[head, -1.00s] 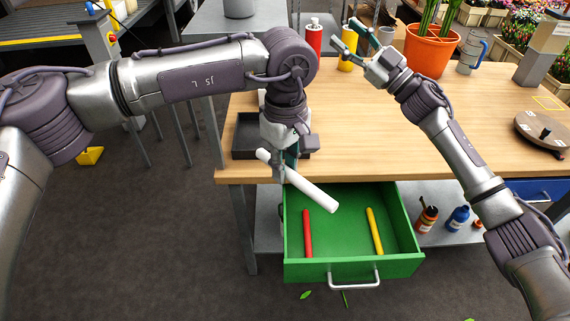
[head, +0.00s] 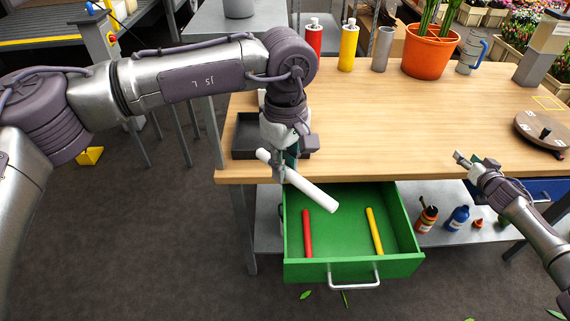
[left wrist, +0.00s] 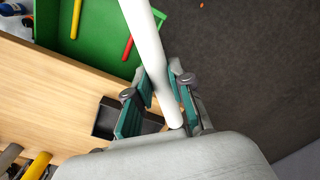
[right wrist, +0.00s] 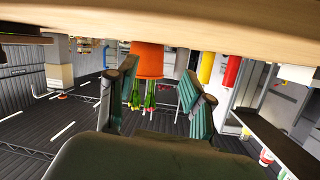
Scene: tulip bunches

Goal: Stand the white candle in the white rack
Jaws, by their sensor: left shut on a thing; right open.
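The white candle (head: 312,192) is tilted, held by my left gripper (head: 281,172) near its upper-left end, above the open green drawer (head: 353,270). In the left wrist view the white candle (left wrist: 147,52) runs between the fingers of my left gripper (left wrist: 160,98). My right gripper (head: 467,158) is open and empty at the table's front edge, right of the drawer. I cannot identify a white rack for sure.
The drawer holds a red stick (head: 307,232) and a yellow stick (head: 375,230). A dark tray (head: 246,133) is partly behind my left arm. Red (head: 314,40), yellow (head: 347,52) and grey (head: 382,50) cylinders and an orange pot (head: 430,52) stand at the back. The table's middle is clear.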

